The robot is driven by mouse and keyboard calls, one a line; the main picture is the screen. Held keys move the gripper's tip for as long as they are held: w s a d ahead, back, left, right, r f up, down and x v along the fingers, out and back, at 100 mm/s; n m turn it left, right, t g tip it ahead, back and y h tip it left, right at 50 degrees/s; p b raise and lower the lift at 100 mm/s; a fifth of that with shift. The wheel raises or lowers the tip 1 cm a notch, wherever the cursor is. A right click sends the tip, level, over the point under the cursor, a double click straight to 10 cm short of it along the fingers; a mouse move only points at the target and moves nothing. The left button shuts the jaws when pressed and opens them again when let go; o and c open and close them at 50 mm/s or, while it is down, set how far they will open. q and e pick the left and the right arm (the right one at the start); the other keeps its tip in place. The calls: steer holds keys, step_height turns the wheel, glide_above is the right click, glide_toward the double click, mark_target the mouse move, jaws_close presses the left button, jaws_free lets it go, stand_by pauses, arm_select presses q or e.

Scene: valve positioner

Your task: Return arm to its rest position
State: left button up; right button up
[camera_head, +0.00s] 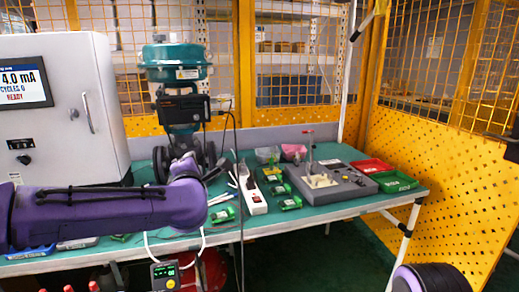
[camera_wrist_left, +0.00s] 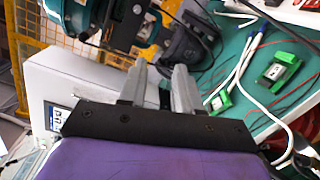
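My left arm, purple, reaches in from the left in the head view, across the front of the green-topped bench (camera_head: 345,207). Its gripper (camera_head: 214,172) is mostly hidden behind the wrist there. In the left wrist view the two grey fingers of the left gripper (camera_wrist_left: 160,70) stand apart, and I see nothing held between them. The valve with its teal actuator (camera_head: 175,62) and dark positioner (camera_head: 182,108) stands upright on the bench behind the arm. My right gripper is not in view; a purple and black part of mine shows at the lower right.
A white control cabinet (camera_head: 75,105) with a lit screen stands at left. A power strip (camera_head: 253,195), green terminal blocks (camera_wrist_left: 277,67), a grey fixture (camera_head: 335,184), and red (camera_head: 371,166) and green (camera_head: 396,182) bins occupy the bench. Cables hang at its front. Yellow fencing (camera_head: 440,150) closes the right.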

arm_select(q)
steer(key=s+f+m+g+h+p, duration=0.1)
steer(key=s+f+m+g, duration=0.35)
steer(key=f, duration=1.15)
steer(key=s+f+m+g+h, duration=0.1)
steer(key=s+f+m, duration=0.6)
steer(key=f, duration=0.9)
steer(key=s+a+f+m+g, duration=0.1)
steer(key=s+a+f, duration=0.3)
steer(key=s, duration=0.7)
steer(key=s+a+f+m+g+y+p, duration=0.1)
steer(key=s+a+f+m+g, duration=0.1)
steer(key=s+a+f+g, duration=0.2)
steer(key=s+a+f+m+g+y+p, duration=0.1)
steer(key=s+a+f, duration=0.4)
steer(key=s, duration=1.3)
step_height(320, 180, down, 4)
steer(key=shift+s+f+m+g, duration=0.1)
steer(key=shift+s+m+g, duration=0.3)
steer(key=shift+m+g, duration=0.6)
steer(key=shift+a+n+g, duration=0.1)
steer(key=shift+n+g, duration=0.15)
